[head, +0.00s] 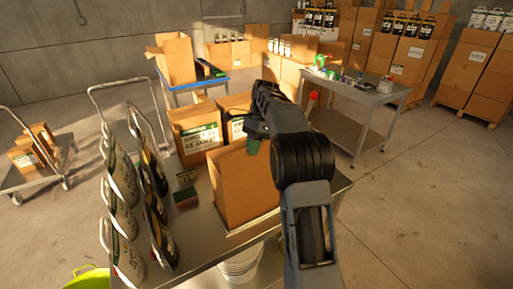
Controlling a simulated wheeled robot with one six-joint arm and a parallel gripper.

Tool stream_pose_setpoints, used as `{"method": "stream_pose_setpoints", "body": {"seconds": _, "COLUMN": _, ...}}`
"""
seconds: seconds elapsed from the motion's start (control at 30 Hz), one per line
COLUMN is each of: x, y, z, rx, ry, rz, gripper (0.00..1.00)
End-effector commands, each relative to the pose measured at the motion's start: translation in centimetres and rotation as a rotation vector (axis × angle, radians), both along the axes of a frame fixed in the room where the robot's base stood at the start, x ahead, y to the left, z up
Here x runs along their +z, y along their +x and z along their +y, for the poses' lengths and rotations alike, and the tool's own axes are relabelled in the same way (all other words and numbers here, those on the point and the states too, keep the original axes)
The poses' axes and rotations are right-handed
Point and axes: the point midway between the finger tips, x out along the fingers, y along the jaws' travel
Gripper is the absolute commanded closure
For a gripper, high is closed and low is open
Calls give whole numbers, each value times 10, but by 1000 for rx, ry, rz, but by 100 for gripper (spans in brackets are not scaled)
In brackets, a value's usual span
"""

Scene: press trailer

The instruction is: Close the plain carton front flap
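The plain carton (245,190) stands on the metal table (200,248) in front of me, with a bare brown side facing me. I cannot clearly make out its front flap or how far it is folded. My gripper (254,143) is at the carton's far upper edge, at the end of my dark arm. The fingers are small and partly hidden by the arm, so I cannot tell whether they are open or touching the cardboard. A small green part shows at the gripper's tip.
Two labelled cartons (196,130) stand behind the plain one. A grey side table (362,90) with small items stands at the back right.

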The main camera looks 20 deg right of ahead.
Motion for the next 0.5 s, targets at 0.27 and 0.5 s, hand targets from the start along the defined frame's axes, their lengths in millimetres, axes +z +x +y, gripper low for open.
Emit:
{"method": "stream_pose_setpoints", "body": {"seconds": 0.27, "x": -2, "y": 6, "z": 1, "rx": -1, "ry": -9, "rz": 82, "gripper": 100}}
{"method": "stream_pose_setpoints", "body": {"seconds": 0.5, "x": -2, "y": 7, "z": 1, "rx": 0, "ry": -11, "rz": 101, "gripper": 100}}
